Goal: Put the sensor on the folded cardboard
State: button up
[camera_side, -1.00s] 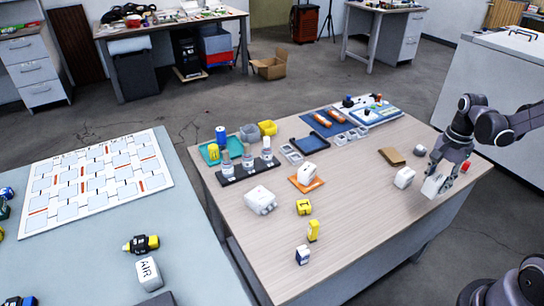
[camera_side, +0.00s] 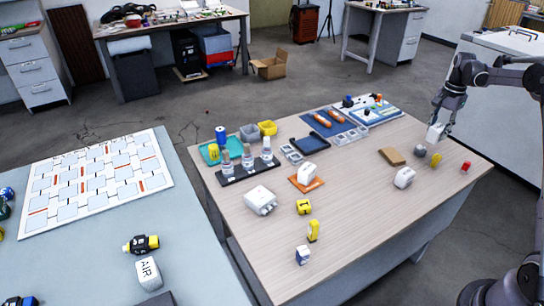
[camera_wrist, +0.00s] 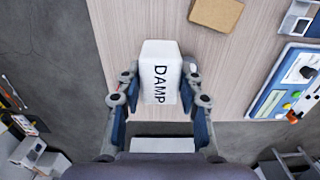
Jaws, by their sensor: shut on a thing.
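The sensor is a white block (camera_wrist: 158,60) marked DAMP, held upright between the two fingers of my gripper (camera_wrist: 160,78) in the wrist view. In the side view my gripper (camera_side: 444,118) is at the right, with the white sensor (camera_side: 434,133) hanging from its fingers, apparently above the table's far right edge. The folded cardboard is a flat brown piece (camera_side: 391,156) lying on the table, left of and below the sensor in the side view. It also shows at the top of the wrist view, ahead and to the right (camera_wrist: 220,12). Its top is bare.
A white block (camera_side: 404,177) stands close to the cardboard. Small grey (camera_side: 420,150), yellow (camera_side: 436,160) and red (camera_side: 466,166) pieces lie at the table's right end. A blue panel with knobs (camera_side: 371,112) is at the back.

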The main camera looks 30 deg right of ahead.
jog(key=shift+w+d+f, duration=0.15)
jog(key=shift+w, duration=0.15)
jog(key=w+a+f, duration=0.1)
jog(key=w+f, duration=0.1)
jog(key=w, duration=0.1)
jog(key=w+a+f, duration=0.2)
jog(key=w, duration=0.1)
jog(key=w+a+f, duration=0.2)
jog(key=w, duration=0.2)
jog(key=shift+f, duration=2.4)
jog(key=shift+f, duration=0.1)
jog(key=o, duration=1.2)
